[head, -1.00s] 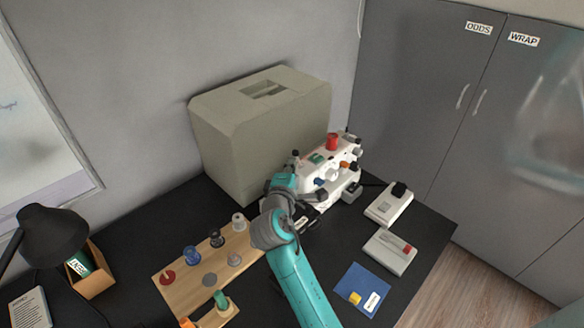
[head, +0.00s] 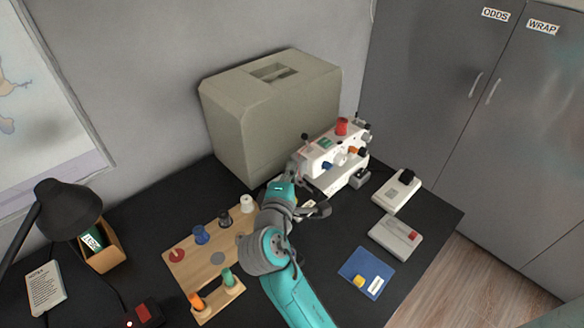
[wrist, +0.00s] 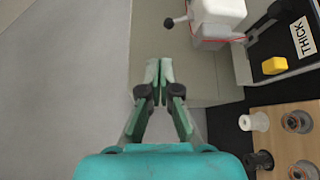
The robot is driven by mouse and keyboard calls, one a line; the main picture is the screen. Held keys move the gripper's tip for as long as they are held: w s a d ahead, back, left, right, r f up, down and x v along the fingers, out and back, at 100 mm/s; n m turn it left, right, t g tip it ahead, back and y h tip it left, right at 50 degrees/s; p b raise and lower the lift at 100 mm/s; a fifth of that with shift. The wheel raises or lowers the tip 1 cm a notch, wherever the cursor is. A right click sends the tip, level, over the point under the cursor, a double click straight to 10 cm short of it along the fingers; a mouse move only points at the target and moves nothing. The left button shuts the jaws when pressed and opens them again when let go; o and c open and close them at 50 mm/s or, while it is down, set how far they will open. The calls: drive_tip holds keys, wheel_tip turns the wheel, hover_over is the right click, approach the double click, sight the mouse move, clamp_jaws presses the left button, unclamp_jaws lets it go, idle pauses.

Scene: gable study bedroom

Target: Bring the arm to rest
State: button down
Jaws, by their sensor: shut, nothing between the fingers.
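My gripper (wrist: 158,72) shows in the wrist view with its fingertips together and nothing between them. In the head view my arm reaches up from the bottom edge, and the gripper end (head: 316,211) is near the front of the white sewing machine (head: 335,160). I cannot tell the exact gap there. The machine has a red spool on top and coloured knobs; part of it also shows at the top right of the wrist view (wrist: 217,18). My arm hides part of the black desk and the right side of the wooden spool board (head: 190,265).
A large beige case (head: 270,115) stands behind. Several spools stand on the board. A blue mat (head: 362,262), a grey box with a red button (head: 395,238) and a pedal (head: 396,190) lie right. A black lamp (head: 65,215) and small box (head: 100,255) are left. Grey cupboards stand right.

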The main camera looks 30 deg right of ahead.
idle(0.4)
drive_tip(key=s+a+f+y, duration=0.2)
drive_tip(key=s+f+y, duration=0.1)
drive_tip(key=s+f, duration=0.2)
drive_tip(key=s+a+f+t+y, duration=0.1)
drive_tip(key=s+a+f+y, duration=0.1)
drive_tip(key=s+f, duration=0.4)
drive_tip(key=s+a+f+t+y, duration=0.1)
drive_tip(key=s+a+f+y, duration=0.1)
drive_tip(key=s+f, duration=0.4)
drive_tip(key=shift+f+y, duration=0.15)
drive_tip(key=shift+y, duration=0.75)
drive_tip(key=s+a+m+y, duration=0.1)
drive_tip(key=s, duration=0.3)
drive_tip(key=s+a+m+y, duration=0.1)
drive_tip(key=s, duration=0.3)
drive_tip(key=s+m, duration=0.2)
drive_tip(key=s, duration=0.2)
drive_tip(key=shift+s+a+f+y, duration=0.2)
drive_tip(key=shift+a+f+y, duration=0.2)
drive_tip(key=s+r+m, duration=0.5)
drive_tip(key=s+m, duration=0.1)
drive_tip(key=s, duration=0.5)
drive_tip(key=shift+s+a+r+m+t, duration=0.15)
drive_tip(key=shift+s+r+m+t, duration=0.15)
drive_tip(key=shift+s+r, duration=0.05)
